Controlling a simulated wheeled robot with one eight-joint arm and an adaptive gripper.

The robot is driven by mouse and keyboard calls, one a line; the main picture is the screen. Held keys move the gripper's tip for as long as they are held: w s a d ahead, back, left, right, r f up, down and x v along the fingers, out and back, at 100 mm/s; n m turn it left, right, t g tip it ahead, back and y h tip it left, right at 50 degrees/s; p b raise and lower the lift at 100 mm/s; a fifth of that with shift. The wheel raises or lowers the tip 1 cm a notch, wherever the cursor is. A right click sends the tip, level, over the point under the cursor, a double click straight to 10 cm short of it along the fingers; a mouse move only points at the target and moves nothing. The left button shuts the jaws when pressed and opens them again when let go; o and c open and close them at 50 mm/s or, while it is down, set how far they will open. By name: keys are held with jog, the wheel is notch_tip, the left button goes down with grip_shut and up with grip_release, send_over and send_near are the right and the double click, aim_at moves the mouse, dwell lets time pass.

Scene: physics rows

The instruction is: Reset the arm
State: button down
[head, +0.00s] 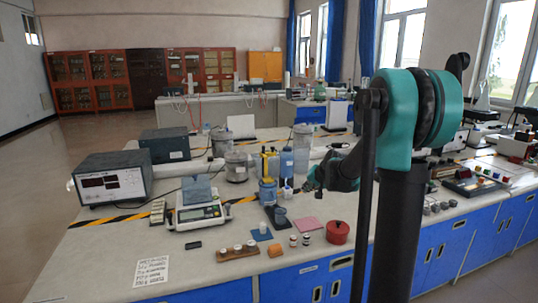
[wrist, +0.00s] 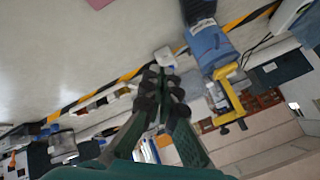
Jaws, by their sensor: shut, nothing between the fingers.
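My gripper (head: 309,186) hangs above the lab bench (head: 110,245) in the head view, at the end of my teal and black arm. In the wrist view the two dark fingertips of my gripper (wrist: 163,76) are together with nothing between them. The wrist view is turned over, with the bench top above and the room below. A blue bottle (wrist: 208,45) with a yellow clamp-like part (wrist: 232,95) is to the right of the fingers. A small white object (wrist: 165,57) shows just past the fingertips.
On the bench stand a balance (head: 199,212), a meter box (head: 114,178), a red pot (head: 338,232), a wooden block with small jars (head: 238,252), a pink pad (head: 308,224) and an orange block (head: 275,250). The front left of the bench is mostly clear.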

jog(key=s+d+f+n+g+h, duration=0.1)
jog(key=s+f, duration=0.3)
jog(key=s, duration=0.8)
jog(key=s+d+f+n+g+h, duration=0.1)
jog(key=s+f, duration=0.3)
jog(key=s, duration=0.9)
jog(key=s+d+f+n+g+h, duration=0.1)
jog(key=s+f+g, duration=0.1)
jog(key=s, duration=1.1)
jog(key=shift+d+f+n, duration=0.4)
jog(key=shift+f, duration=0.5)
